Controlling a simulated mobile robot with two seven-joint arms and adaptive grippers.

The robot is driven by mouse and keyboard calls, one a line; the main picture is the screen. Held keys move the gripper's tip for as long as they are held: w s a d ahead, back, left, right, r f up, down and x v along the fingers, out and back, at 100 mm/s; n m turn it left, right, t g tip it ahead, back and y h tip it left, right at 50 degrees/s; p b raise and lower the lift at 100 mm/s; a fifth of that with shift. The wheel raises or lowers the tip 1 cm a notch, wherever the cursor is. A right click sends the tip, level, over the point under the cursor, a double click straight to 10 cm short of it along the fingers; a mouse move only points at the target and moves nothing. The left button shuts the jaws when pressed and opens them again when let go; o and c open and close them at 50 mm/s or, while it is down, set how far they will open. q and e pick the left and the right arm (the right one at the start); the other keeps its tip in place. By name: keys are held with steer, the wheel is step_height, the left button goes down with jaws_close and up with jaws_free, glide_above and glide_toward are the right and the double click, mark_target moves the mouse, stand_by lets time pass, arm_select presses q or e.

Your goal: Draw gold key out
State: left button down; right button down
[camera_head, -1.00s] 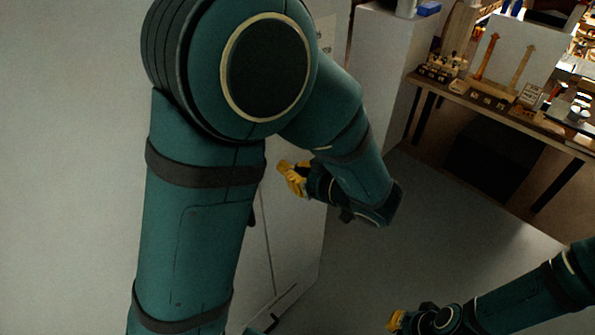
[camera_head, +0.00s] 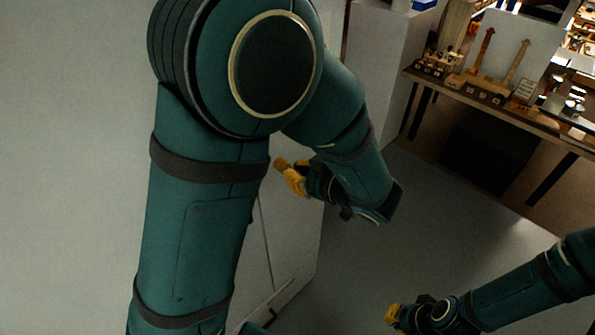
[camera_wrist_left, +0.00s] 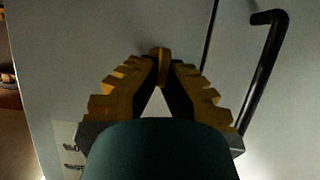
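My left gripper (camera_head: 283,168) is beside the pale cabinet front (camera_head: 298,235) in the head view. In the left wrist view its yellow fingers (camera_wrist_left: 163,72) close together at the tips. A small golden piece, which looks like the gold key (camera_wrist_left: 163,60), stands between the tips against the pale panel (camera_wrist_left: 110,30). Its shaft and any keyhole are hidden, so I cannot tell how far it is in. My right gripper (camera_head: 391,314) is low in the head view, away from the cabinet; its opening is too small to tell.
A black bar handle (camera_wrist_left: 263,70) is right of the left gripper in the wrist view, beside a dark seam (camera_wrist_left: 210,40). A wooden bench (camera_head: 500,108) with violin necks and small parts stands at the back right. Open floor (camera_head: 400,245) lies between.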

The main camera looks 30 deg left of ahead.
arm_select(q)
steer(key=shift+d, duration=0.2)
steer(key=shift+s+d+p, duration=0.3)
steer(key=shift+d+p, duration=0.25)
steer(key=shift+d, duration=0.15)
steer(key=shift+s+d+p, duration=0.25)
steer(key=shift+d+p, duration=0.3)
steer(key=shift+d, duration=0.15)
step_height(320, 180, up, 7)
steer(key=p, duration=0.8)
stand_by(0.4)
